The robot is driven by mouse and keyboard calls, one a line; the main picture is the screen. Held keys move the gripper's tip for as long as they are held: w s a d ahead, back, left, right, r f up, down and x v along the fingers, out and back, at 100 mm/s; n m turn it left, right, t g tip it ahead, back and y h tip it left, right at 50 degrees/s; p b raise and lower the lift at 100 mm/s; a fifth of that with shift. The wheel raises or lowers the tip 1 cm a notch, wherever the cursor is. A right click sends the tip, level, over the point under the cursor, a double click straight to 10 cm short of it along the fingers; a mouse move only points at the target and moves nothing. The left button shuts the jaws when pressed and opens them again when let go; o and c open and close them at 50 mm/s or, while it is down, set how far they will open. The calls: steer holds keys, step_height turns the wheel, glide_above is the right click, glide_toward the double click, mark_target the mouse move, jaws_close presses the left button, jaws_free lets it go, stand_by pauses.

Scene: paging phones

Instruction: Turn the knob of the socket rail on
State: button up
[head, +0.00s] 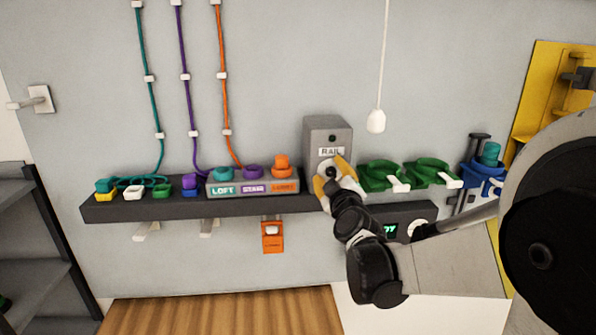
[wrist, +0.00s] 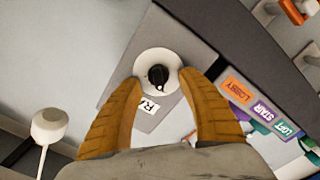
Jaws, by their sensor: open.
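The socket rail's control is a grey box (head: 327,130) labelled RAIL, standing on the dark shelf. Its knob (wrist: 158,77) is black on a round white dial, with a small light mark at its lower edge in the wrist view. My gripper (wrist: 160,95) is open, its two orange-brown fingers spread to either side of the dial in the wrist view. I cannot tell whether the fingers touch the box. In the head view my gripper (head: 337,180) covers the lower front of the box and most of the dial.
The dark shelf (head: 150,211) runs along the wall. Left of the box is a block labelled LOFT, STAIR and LOBBY (head: 252,188). Green holders (head: 385,175) stand to the right. A white pull cord (head: 376,121) hangs beside the box. A display panel sits below, partly behind my arm.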

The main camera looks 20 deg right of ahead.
jaws_close()
steer(key=shift+f+m+b, duration=0.1)
steer(key=shift+m+b, duration=0.2)
steer(key=shift+b, duration=0.15)
steer(key=m+b, duration=0.2)
steer(key=b, duration=0.1)
steer(key=shift+s+d+m, duration=0.1)
steer(key=shift+m, duration=0.3)
steer(key=m+b, duration=0.1)
steer(key=m, duration=0.1)
steer(key=m+b, duration=0.1)
steer(key=m, duration=0.1)
steer(key=shift+s+d+r+m, duration=0.1)
steer(key=shift+d+r+m, duration=0.1)
steer(key=shift+m, duration=0.1)
steer(key=m+b, duration=0.1)
steer(key=m, duration=0.4)
steer(key=shift+d, duration=0.2)
steer(key=shift+s+d+f+m+b, duration=0.1)
steer(key=shift+m+b, duration=0.15)
steer(key=shift+m, duration=0.95)
steer(key=shift+d+m+b, duration=0.1)
steer(key=shift+m+b, duration=0.15)
steer(key=shift+m, duration=0.95)
